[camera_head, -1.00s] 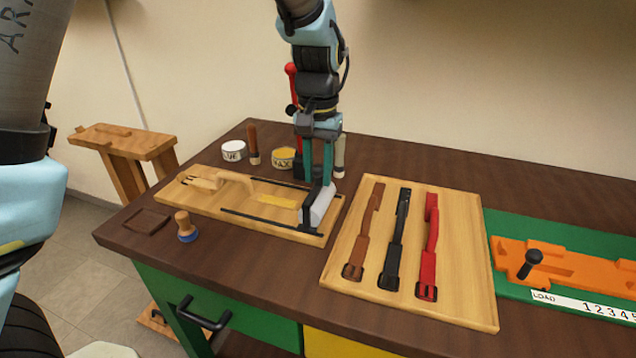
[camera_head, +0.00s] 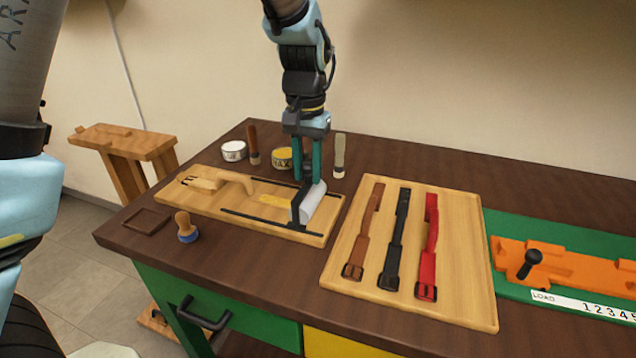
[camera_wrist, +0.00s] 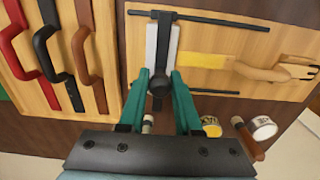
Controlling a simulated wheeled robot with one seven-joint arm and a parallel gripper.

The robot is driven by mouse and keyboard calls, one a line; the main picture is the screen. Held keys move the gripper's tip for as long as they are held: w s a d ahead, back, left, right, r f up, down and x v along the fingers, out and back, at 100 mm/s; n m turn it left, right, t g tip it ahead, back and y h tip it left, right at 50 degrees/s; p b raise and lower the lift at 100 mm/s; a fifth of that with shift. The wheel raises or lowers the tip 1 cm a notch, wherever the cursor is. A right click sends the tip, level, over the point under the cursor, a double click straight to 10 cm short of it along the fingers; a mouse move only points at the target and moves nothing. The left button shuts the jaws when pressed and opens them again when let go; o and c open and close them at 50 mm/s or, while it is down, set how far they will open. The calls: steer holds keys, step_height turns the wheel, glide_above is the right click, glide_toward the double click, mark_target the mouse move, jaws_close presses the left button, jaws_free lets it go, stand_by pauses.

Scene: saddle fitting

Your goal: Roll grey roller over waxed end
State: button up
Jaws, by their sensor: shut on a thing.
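The grey roller (camera_head: 313,202) sits at the right part of a light wooden board, between two thin black rails. My gripper (camera_head: 307,178) is above it, with its teal fingers shut on the roller's black handle. In the wrist view my gripper (camera_wrist: 161,82) holds the black handle, and the pale roller (camera_wrist: 151,48) lies beyond it. The yellow waxed end (camera_head: 276,200) of the strap lies flat just left of the roller, and also shows in the wrist view (camera_wrist: 203,61). The tan strap (camera_head: 222,180) runs further left on the board. I cannot tell whether the roller touches the strip.
A tray (camera_head: 470,290) with brown, black and red straps lies to the right. A white tin (camera_head: 233,151), a yellow wax tin (camera_head: 282,158) and upright tools stand behind the board. A wooden-knobbed tool (camera_head: 186,228) stands in front. An orange fixture (camera_head: 560,268) is far right.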

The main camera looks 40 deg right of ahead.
glide_above(250, 182)
steer(key=s+d, duration=0.1)
steer(key=s, duration=0.1)
steer(key=shift+d+p, duration=0.15)
steer(key=shift+p, duration=0.25)
stand_by(1.5)
steer(key=shift+w, duration=0.1)
steer(key=shift+w+a, duration=0.55)
steer(key=shift+w, duration=0.15)
steer(key=shift+o, duration=0.2)
steer(key=shift+w, duration=0.1)
steer(key=shift+o, duration=0.4)
steer(key=shift+a, duration=0.1)
steer(key=o, duration=0.7)
steer(key=shift+w, duration=0.1)
steer(key=shift+o, duration=0.3)
steer(key=shift+s, duration=0.2)
